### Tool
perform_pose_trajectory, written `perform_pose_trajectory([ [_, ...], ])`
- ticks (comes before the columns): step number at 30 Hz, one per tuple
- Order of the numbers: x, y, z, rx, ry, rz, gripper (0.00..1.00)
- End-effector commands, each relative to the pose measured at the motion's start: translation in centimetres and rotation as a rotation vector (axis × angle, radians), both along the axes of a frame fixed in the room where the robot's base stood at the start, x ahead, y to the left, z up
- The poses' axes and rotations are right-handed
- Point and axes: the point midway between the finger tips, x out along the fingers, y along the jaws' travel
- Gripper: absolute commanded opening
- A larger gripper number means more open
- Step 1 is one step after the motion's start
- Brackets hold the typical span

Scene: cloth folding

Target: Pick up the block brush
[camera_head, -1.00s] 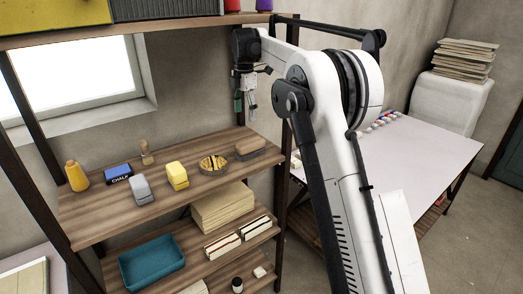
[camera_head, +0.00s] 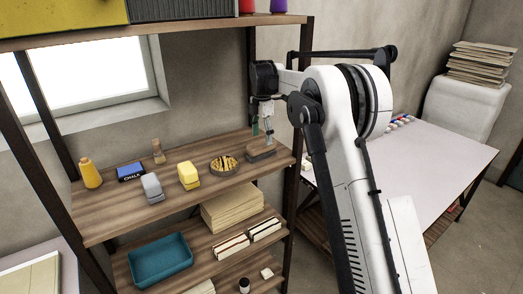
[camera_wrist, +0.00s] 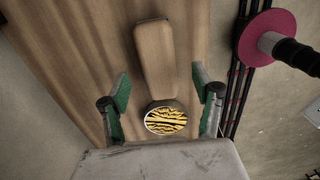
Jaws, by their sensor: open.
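The block brush (camera_head: 261,153), with a wooden top and dark bristles, lies at the right end of the middle shelf. It also shows in the wrist view as a long wooden block (camera_wrist: 154,58), beyond my fingertips and roughly between their lines. My gripper (camera_head: 262,134) hangs pointing down just above the brush and hides part of it. In the wrist view my gripper (camera_wrist: 162,92) is open, with its green-padded fingers wide apart and nothing between them. I cannot tell the exact height gap to the brush.
A round dish with yellow-and-dark contents (camera_head: 224,163) stands just left of the brush. Further left are a yellow block (camera_head: 189,176), a grey block (camera_head: 153,188) and a blue chalk box (camera_head: 131,172). A dark shelf post (camera_head: 304,110) stands close on the right.

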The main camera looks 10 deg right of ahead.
Motion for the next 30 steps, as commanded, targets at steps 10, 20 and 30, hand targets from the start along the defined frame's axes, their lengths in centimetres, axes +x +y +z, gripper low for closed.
perform_pose_trajectory([
  [10, 0.1, 0.2, -4.1, 0.000, 0.000, 0.000, 0.62],
  [20, 0.1, 0.2, -4.4, 0.000, 0.000, 0.000, 0.54],
  [30, 0.1, 0.2, -4.3, 0.000, 0.000, 0.000, 0.09],
])
